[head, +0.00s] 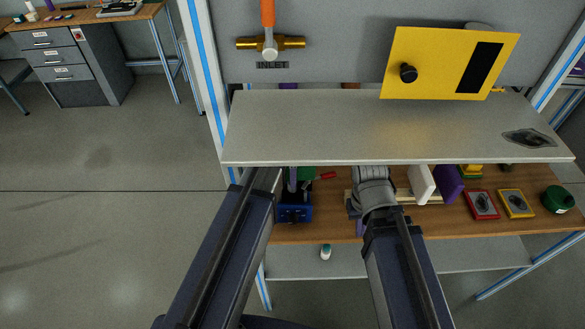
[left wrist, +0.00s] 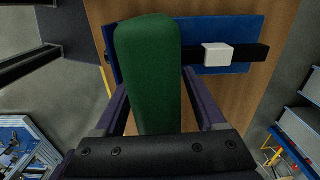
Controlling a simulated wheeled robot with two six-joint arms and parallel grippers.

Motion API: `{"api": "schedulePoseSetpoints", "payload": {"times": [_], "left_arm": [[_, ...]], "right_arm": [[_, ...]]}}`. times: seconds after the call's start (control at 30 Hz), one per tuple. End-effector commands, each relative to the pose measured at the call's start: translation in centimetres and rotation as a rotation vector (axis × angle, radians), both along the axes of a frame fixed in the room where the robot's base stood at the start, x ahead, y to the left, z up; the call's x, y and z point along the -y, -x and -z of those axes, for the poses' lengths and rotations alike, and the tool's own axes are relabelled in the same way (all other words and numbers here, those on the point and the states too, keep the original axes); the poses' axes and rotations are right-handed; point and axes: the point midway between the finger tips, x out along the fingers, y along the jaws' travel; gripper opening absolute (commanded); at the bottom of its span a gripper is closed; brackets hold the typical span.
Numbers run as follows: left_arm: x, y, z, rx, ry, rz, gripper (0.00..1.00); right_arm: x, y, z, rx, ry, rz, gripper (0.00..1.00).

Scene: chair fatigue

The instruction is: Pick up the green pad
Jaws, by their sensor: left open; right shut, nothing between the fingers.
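The green pad (left wrist: 150,55) is a long, rounded, upright-looking block in the left wrist view. It lies between the two fingers of my left gripper (left wrist: 157,86), which stand apart on either side of it. I cannot tell whether the fingers touch it. In the head view a small green patch, likely the pad (head: 307,173), shows under the front edge of the grey shelf; the shelf hides the rest. My right gripper (head: 356,207) is shut and empty above the wooden bench, partly hidden by its own wrist and the shelf.
The grey shelf (head: 370,128) overhangs the wooden bench (head: 330,232). A blue item (head: 294,213) sits by my left arm. White (head: 421,183) and purple (head: 447,184) blocks, red (head: 482,204) and yellow (head: 515,203) boxes, and a green round container (head: 557,199) stand to the right.

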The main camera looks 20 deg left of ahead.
Motion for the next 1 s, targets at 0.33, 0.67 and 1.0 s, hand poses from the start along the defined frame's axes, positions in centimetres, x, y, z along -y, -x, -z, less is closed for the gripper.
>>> {"api": "schedulePoseSetpoints", "payload": {"times": [0.33,0.67,1.0], "left_arm": [[0.0,0.0,0.37,0.0,0.0,0.0,0.72],[0.0,0.0,0.36,0.0,0.0,0.0,0.53],[0.0,0.0,0.36,0.0,0.0,0.0,0.15]], "right_arm": [[0.01,0.0,0.37,0.0,0.0,0.0,0.0],[0.0,0.0,0.35,0.0,0.0,0.0,0.0],[0.0,0.0,0.35,0.0,0.0,0.0,0.0]]}}
